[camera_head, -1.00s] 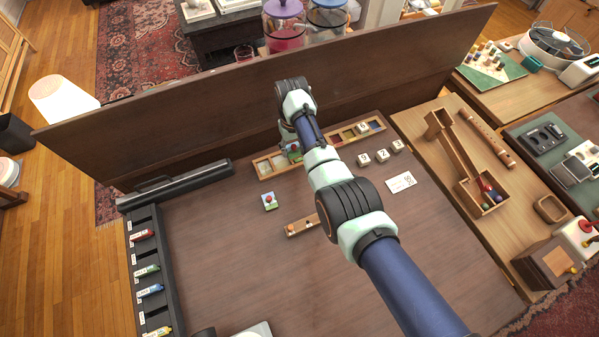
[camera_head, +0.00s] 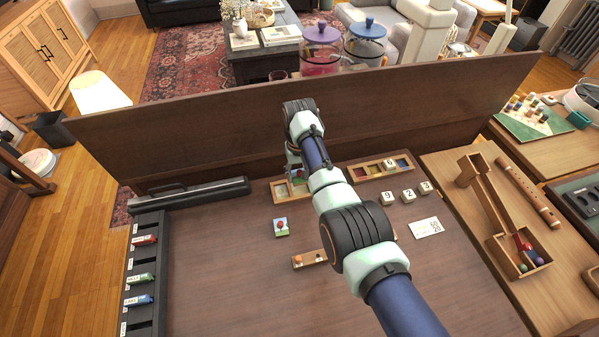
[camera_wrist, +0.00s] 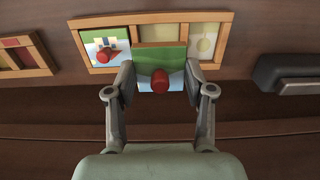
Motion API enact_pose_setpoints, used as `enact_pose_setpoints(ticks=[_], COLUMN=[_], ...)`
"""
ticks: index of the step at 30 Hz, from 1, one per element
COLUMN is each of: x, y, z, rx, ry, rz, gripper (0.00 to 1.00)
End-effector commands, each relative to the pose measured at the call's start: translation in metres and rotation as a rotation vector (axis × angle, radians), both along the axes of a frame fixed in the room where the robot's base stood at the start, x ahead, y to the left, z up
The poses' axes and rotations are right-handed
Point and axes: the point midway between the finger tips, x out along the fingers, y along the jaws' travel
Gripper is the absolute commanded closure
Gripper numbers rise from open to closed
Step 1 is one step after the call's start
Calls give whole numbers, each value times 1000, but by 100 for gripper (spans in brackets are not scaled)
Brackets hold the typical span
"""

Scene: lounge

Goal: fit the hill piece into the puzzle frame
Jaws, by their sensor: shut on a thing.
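My gripper (camera_wrist: 160,84) is shut on the hill piece (camera_wrist: 173,57), a green and pale blue tile with a red knob. The frame's left compartment there holds a picture piece (camera_wrist: 97,42) with a red knob. The right compartment shows a pale tree-like shape (camera_wrist: 205,40). In the head view my gripper (camera_head: 297,174) is at the frame (camera_head: 291,202), which my arm partly hides.
Another knobbed tile (camera_head: 281,228) lies on the table in front of the frame. A wooden tray with coloured squares (camera_head: 383,168), number cubes (camera_head: 408,195) and a white card (camera_head: 425,228) are to the right. A tall dark panel (camera_head: 220,135) stands behind.

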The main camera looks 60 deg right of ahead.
Motion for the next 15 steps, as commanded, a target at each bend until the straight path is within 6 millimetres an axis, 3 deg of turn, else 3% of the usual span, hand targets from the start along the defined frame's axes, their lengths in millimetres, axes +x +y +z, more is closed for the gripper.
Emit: enact_pose_setpoints(ticks=[15], x=[0], y=[0], z=[-28], rx=[0], ry=[0], rz=[0], gripper=[83])
